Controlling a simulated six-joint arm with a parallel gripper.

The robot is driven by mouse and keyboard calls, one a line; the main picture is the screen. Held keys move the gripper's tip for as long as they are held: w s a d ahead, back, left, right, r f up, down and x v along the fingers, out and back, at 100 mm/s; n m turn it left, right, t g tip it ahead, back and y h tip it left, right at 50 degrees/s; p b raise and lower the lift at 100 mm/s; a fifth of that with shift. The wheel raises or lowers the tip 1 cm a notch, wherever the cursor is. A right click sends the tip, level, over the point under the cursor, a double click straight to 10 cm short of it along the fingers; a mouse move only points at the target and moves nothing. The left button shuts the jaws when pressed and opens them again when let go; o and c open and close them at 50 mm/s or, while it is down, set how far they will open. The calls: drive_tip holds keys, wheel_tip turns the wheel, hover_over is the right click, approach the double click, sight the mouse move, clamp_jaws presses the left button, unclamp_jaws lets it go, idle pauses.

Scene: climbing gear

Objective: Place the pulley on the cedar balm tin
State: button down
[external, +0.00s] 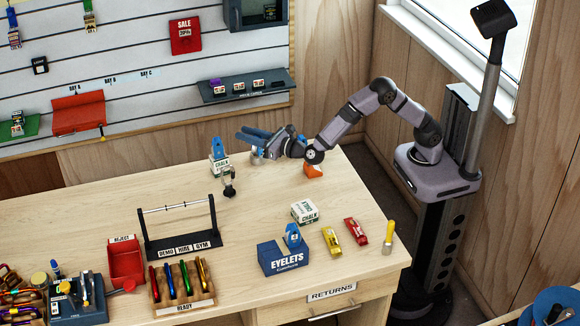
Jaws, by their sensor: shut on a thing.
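My gripper (249,136) has blue fingers pointing left, above the back of the bench. A small grey metallic thing (257,153) shows just under the fingers; it appears to be held, but it is too small to tell whether it is the pulley. Left of the fingertips, a blue piece (217,144) stands on a white and green chalk box (220,164). I cannot tell whether the fingers touch it. Several small labelled containers (239,87) stand on the dark wall shelf (220,97); their print is too small to tell whether one is the cedar balm tin.
A dark clip-like thing (229,184) stands before the chalk box. An orange piece (313,170) lies below my wrist. A bar rack (180,230), EYELETS box (283,259), second chalk box (304,212) and READY tray (182,290) stand forward. The bench's middle is clear.

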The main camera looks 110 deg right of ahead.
drive_tip(key=shift+f, duration=0.1)
drive_tip(key=c, duration=1.5)
unclamp_jaws()
drive_tip(key=shift+b, duration=0.3)
drive_tip(key=shift+a+r+p, duration=0.1)
drive_tip(key=shift+r+p, duration=0.1)
drive_tip(key=shift+p, duration=0.15)
drive_tip(key=b+v, duration=0.4)
drive_tip(key=v, duration=0.8)
